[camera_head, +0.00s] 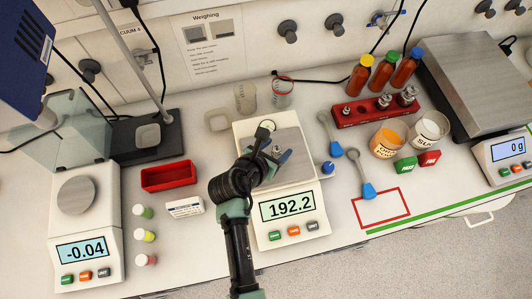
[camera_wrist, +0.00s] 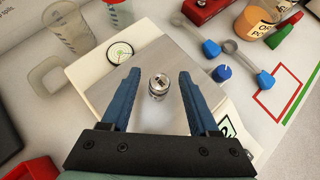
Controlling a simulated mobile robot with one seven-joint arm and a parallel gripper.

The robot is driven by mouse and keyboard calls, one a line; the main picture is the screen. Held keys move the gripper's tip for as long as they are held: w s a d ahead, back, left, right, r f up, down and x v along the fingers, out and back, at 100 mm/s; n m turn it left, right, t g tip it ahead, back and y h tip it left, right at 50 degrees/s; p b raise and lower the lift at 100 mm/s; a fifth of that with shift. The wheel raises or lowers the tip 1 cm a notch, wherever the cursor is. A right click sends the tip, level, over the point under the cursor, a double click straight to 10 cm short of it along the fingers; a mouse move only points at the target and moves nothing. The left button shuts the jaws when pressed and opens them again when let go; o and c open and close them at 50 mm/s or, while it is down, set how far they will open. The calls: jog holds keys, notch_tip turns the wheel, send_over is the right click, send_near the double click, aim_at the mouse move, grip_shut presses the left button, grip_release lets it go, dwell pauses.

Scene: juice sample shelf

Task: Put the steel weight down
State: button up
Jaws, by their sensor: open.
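The steel weight (camera_wrist: 159,85) stands upright on the steel pan of the middle scale (camera_head: 290,210), seen between my fingers in the wrist view. The scale's display reads 192.2. My gripper (camera_wrist: 160,76) is open above the pan, with one blue finger on each side of the weight and a visible gap on both sides. In the head view my gripper and wrist cover part of the pan and mostly hide the weight.
A red block (camera_head: 347,118) holding other steel weights stands at the right, before amber bottles. Blue-handled spoons (camera_head: 368,190) lie right of the scale, near a red-outlined rectangle (camera_head: 381,222). A red tray (camera_head: 168,176) and another scale (camera_head: 85,242) are left. Clear cups (camera_head: 245,97) stand behind.

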jog(key=v, duration=1.1)
jog(key=w+r+m+t+y, duration=0.1)
jog(key=w+r+m+t, duration=0.3)
jog(key=r, duration=0.6)
jog(key=w+r+m+t+y, duration=0.1)
jog(key=w+r+m, duration=0.3)
jog(key=r+m, duration=0.45)
jog(key=w+r+m+t+y, duration=0.1)
jog(key=w+r+m+t, duration=0.3)
jog(key=r, duration=0.8)
jog(key=s+d+r+m+t, duration=0.1)
jog(key=s+r+m+t, duration=0.2)
jog(key=r, duration=0.7)
jog(key=s+d+r+m+t, duration=0.2)
jog(key=r+m, duration=0.4)
jog(key=r, duration=0.4)
jog(key=s+d+r+m+t+y, duration=0.1)
jog(key=s+r+m+t, duration=0.3)
jog(key=r, duration=0.7)
jog(key=shift+s+d+m+t+b, duration=0.15)
jog(key=shift+s+m+t+b, duration=0.35)
jog(key=shift+s, duration=0.75)
